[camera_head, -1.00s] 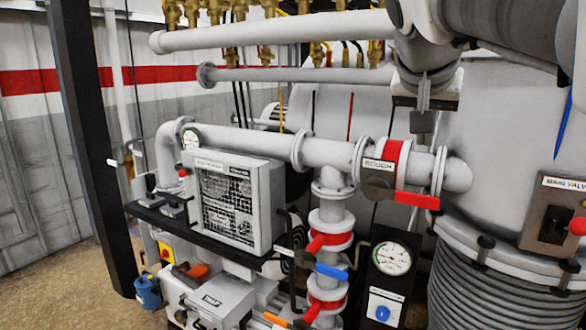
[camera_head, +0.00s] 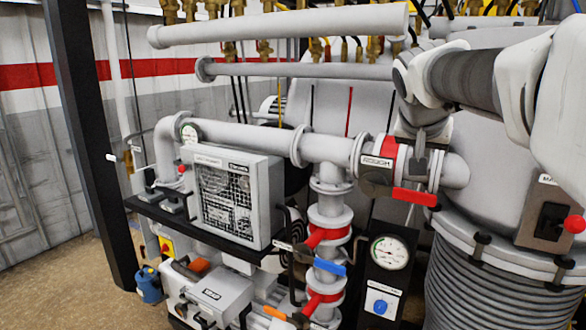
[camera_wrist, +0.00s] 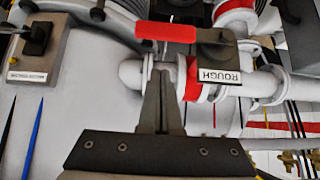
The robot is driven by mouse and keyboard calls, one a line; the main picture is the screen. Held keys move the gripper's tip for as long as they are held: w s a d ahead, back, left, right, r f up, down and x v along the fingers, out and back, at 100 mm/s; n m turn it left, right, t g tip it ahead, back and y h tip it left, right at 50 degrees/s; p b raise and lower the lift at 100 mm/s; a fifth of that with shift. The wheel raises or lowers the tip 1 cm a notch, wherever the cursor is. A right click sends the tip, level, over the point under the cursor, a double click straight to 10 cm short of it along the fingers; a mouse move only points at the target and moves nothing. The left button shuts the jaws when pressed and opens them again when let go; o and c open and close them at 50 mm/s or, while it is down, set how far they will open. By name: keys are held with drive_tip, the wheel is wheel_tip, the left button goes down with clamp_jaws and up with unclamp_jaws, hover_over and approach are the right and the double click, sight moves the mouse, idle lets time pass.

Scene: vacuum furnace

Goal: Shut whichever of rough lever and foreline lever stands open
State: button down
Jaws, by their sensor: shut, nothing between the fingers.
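The rough lever (camera_head: 414,197) is a red handle on the valve labelled ROUGH (camera_head: 377,162). It points right, roughly along the horizontal pipe. In the wrist view the red handle (camera_wrist: 165,31) lies just beyond my fingertips, with the ROUGH label (camera_wrist: 219,77) to the right. My gripper (camera_head: 421,172) is shut and empty, pointing down in front of the pipe end, close above the handle; contact cannot be told.
A gauge panel (camera_head: 376,251) stands right of the vertical pipe. A caged pump box (camera_head: 225,195) is at left. Pipes (camera_head: 280,32) cross above.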

sight(399, 193)
wheel_tip(399, 193, down, 4)
idle(0.4)
drive_tip(key=shift+a+f+b, duration=0.15)
drive_tip(key=shift+b, duration=0.15)
drive_tip(key=shift+f, duration=0.1)
